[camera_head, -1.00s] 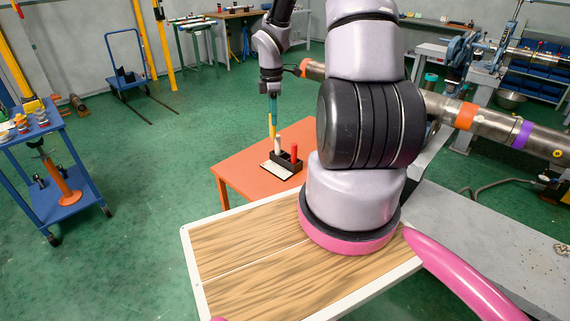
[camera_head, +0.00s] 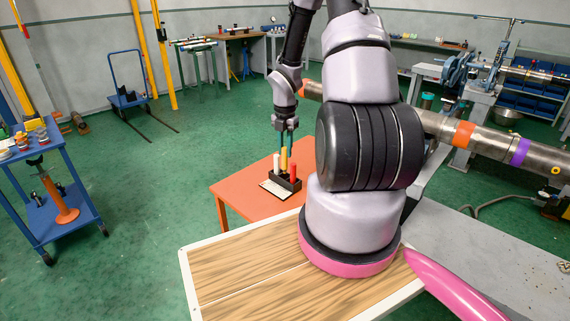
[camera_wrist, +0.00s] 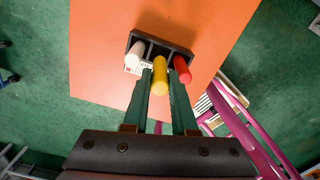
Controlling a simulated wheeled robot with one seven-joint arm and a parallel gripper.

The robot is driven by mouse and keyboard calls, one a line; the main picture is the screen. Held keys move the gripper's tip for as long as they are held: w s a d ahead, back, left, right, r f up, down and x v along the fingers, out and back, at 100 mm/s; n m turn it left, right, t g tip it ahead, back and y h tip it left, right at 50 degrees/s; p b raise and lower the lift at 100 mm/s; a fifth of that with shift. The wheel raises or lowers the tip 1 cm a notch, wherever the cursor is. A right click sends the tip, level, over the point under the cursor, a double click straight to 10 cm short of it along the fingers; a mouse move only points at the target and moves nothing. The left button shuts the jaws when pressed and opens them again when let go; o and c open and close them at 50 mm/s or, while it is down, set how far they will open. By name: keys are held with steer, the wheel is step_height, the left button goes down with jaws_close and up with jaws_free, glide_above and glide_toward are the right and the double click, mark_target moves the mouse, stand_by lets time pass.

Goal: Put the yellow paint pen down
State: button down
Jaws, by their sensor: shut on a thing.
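The yellow paint pen (camera_head: 284,160) is upright between the two green fingers of my gripper (camera_head: 287,147). In the wrist view the yellow pen (camera_wrist: 160,77) has a finger close on each side, and my gripper (camera_wrist: 161,88) is shut on it. The black pen holder (camera_head: 289,185) stands below on the orange table. The yellow pen lines up with the holder's middle slot, between a white pen (camera_head: 276,162) on the left and a red pen (camera_head: 294,169) on the right. I cannot tell how deep its lower end sits in the slot.
The orange table (camera_head: 237,186) has bare room left of the holder. A white card (camera_head: 272,190) lies at the holder's front. A large steel pipe (camera_head: 450,125) runs at the right. A blue cart (camera_head: 75,190) stands at the left.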

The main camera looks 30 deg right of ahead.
mark_target(285, 159)
steer(key=shift+f, duration=2.2)
steer(key=shift+f, duration=0.15)
steer(key=c, duration=1)
jaws_free()
